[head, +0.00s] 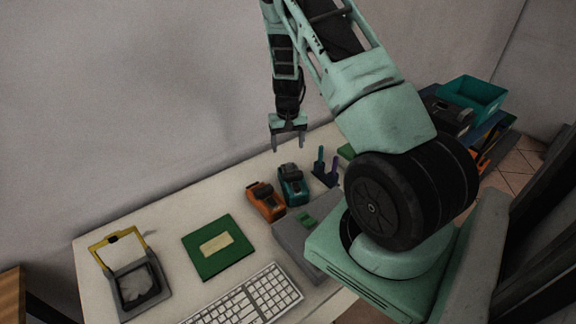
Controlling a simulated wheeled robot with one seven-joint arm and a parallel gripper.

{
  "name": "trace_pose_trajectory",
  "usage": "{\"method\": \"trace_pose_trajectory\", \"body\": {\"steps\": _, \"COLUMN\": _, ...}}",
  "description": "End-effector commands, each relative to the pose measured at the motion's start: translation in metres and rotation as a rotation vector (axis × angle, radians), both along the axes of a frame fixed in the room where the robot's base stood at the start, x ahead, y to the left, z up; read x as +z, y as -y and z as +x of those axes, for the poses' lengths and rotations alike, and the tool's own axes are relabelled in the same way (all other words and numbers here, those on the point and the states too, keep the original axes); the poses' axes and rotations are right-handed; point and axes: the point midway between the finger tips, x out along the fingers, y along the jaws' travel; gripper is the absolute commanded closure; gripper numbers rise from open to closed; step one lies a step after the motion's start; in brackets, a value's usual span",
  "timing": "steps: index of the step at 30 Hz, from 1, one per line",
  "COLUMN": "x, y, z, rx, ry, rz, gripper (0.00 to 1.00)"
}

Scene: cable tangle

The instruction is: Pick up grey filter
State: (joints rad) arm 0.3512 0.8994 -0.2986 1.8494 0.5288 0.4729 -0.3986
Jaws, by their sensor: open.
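A small dark grey open case (123,307) with a raised yellow-framed lid (117,243) stands at the left end of the table. My gripper (288,147) hangs pointing down above the back part of the table, far to the right of the case. Its two fingers are apart with nothing between them.
On the pale table (165,227) are a green board (205,262), a white keyboard (250,298), an orange device (266,202), a teal device (293,187) and a grey box (292,240). A dark holder with upright tools (322,170) stands near my arm. A teal bin (472,94) is at right.

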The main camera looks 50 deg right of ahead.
Motion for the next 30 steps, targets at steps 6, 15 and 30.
{"method": "trace_pose_trajectory", "body": {"steps": 6, "x": -0.02, "y": 0.0, "z": 0.001, "rx": 0.001, "ry": 0.001, "rz": -0.001, "gripper": 0.29}}
{"method": "trace_pose_trajectory", "body": {"steps": 15, "x": -0.045, "y": -0.003, "z": -0.006, "rx": 0.0, "ry": -0.003, "rz": 0.002, "gripper": 0.29}}
{"method": "trace_pose_trajectory", "body": {"steps": 30, "x": -0.074, "y": -0.003, "z": -0.005, "rx": 0.001, "ry": 0.002, "rz": 0.0, "gripper": 0.29}}
